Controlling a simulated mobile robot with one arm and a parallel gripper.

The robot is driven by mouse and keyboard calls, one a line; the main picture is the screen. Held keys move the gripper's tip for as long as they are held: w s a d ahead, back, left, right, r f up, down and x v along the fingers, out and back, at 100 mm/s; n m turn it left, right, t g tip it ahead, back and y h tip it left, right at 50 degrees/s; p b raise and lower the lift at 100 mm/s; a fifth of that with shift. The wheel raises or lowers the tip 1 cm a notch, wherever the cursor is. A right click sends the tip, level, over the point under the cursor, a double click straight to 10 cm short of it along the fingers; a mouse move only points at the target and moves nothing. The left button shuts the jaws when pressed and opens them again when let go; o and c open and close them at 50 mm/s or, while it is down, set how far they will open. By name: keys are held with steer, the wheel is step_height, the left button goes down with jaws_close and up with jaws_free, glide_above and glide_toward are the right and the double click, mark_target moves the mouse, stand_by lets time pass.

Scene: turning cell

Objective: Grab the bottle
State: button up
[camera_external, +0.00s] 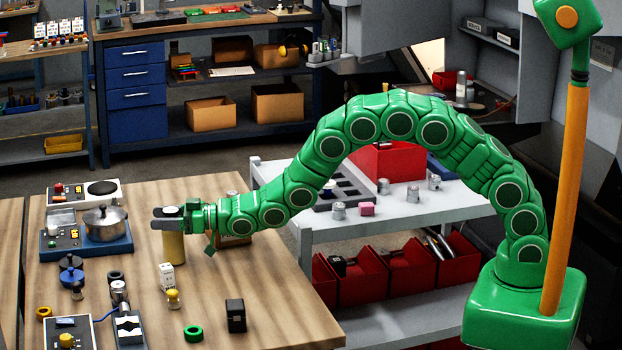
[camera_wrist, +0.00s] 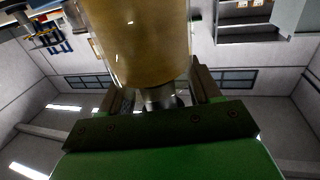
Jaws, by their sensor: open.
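A yellowish-tan bottle (camera_external: 173,249) stands upright on the wooden table, its upper part partly hidden by my gripper. My gripper (camera_external: 167,218) reaches in level from the right, and its open jaws are at the bottle's upper part. In the wrist view the bottle (camera_wrist: 140,45) fills the upper middle. It looks glossy and amber, with a narrower grey end pointing toward the palm. The open fingers of my gripper (camera_wrist: 160,92) show on either side of it. Whether either finger touches it cannot be told.
A pot (camera_external: 107,224) on a blue hot plate stands left of the bottle. A white block (camera_external: 166,276), a yellow-topped peg (camera_external: 173,298), a green ring (camera_external: 193,333) and a black box (camera_external: 236,315) lie nearer. A grey cart (camera_external: 420,208) with red bins stands right.

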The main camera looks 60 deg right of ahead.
jaws_close()
stand_by(0.3)
steer(key=shift+r, duration=0.15)
